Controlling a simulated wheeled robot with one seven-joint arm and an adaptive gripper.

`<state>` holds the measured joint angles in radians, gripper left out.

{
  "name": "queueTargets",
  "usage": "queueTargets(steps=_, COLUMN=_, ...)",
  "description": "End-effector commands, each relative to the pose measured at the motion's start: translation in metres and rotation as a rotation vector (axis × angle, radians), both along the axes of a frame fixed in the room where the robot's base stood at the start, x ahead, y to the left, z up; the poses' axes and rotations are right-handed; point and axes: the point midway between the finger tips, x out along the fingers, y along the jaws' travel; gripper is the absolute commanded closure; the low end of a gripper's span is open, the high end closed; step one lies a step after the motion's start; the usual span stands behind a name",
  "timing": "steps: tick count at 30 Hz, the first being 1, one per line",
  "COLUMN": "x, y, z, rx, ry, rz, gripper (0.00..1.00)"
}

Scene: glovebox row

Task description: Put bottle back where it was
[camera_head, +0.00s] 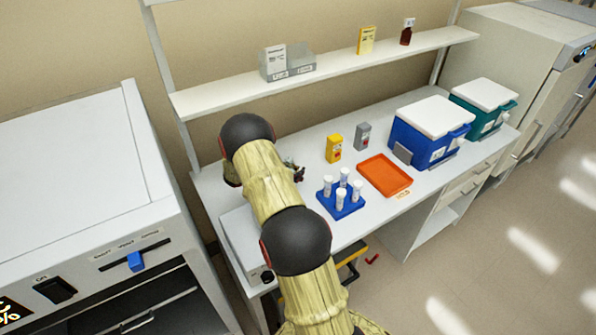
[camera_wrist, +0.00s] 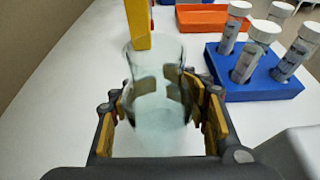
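A small brown bottle (camera_head: 406,32) with a white cap stands upright near the right end of the wall shelf. My gripper (camera_head: 292,170) is low over the left part of the bench, far from that bottle and partly hidden by my arm. In the wrist view, a clear glass vessel like a beaker (camera_wrist: 157,60) is between the two fingers of my gripper (camera_wrist: 160,110). The fingers are spread about as wide as the glass. The clear wall blurs the finger pads, so I cannot tell whether they press on it.
A blue rack (camera_head: 341,205) with several capped tubes stands right of my gripper. Blue (camera_head: 425,150) and green (camera_head: 490,120) coolers stand at right. The shelf's middle (camera_head: 330,66) is clear.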

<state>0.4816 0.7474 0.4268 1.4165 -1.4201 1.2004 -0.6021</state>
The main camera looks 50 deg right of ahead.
Motion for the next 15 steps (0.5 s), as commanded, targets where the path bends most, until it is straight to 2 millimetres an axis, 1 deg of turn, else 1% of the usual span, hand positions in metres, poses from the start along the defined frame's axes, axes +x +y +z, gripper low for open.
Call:
queueTargets(steps=2, x=0.0, y=-0.0001, z=0.0004, rx=0.0, ry=0.0, rz=0.0, gripper=0.55)
queueTargets(steps=10, x=0.0, y=-0.0001, z=0.0005, rx=0.0, ry=0.0, rz=0.0, gripper=0.39)
queueTargets(steps=15, x=0.0001, y=0.0, z=0.0005, rx=0.0, ry=0.0, rz=0.0, gripper=0.38)
